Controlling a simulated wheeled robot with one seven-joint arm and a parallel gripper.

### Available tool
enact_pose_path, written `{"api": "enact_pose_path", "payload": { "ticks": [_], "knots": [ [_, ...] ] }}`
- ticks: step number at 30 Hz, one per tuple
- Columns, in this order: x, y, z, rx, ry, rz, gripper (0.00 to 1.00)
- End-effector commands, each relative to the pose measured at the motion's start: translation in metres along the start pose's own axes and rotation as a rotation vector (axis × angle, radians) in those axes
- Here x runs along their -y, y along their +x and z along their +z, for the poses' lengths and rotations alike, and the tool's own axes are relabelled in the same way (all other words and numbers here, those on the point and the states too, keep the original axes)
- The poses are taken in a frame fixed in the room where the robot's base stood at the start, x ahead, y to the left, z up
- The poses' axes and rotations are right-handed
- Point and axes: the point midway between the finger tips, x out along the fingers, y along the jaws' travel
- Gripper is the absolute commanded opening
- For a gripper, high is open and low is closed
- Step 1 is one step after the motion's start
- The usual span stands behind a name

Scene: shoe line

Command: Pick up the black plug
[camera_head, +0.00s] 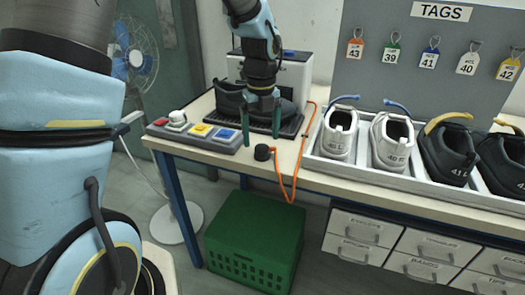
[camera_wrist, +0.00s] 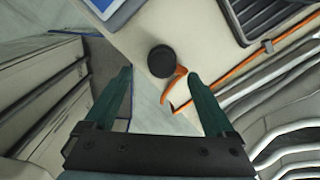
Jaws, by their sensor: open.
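The black plug (camera_head: 262,152) is a small dark round piece at the end of an orange cord, on the table near its front edge. In the wrist view the plug (camera_wrist: 162,61) lies ahead of the fingertips, between their lines, with the orange cord (camera_wrist: 174,88) running from it. My gripper (camera_head: 261,124) is open and empty, with two green fingers pointing down in the head view, a little behind the plug. The open fingers also show in the wrist view (camera_wrist: 160,77). Nothing is between the fingers' grip.
A black shoe (camera_head: 232,97) sits on a dark tray behind my gripper. A button panel (camera_head: 197,134) is left of the plug. A white tray (camera_head: 318,164) with several shoes is on the right. A green crate (camera_head: 254,240) stands on the floor below.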

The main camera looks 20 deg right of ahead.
Motion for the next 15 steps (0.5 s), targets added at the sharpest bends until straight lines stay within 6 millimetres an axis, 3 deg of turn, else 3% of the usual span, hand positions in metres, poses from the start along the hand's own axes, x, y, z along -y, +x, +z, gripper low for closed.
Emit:
{"api": "enact_pose_path", "payload": {
  "ticks": [9,15],
  "knots": [
    [0.003,0.04,0.004,-0.003,0.001,0.003,0.89],
    [0.003,0.05,0.004,-0.001,-0.001,0.001,0.89]
  ]
}}
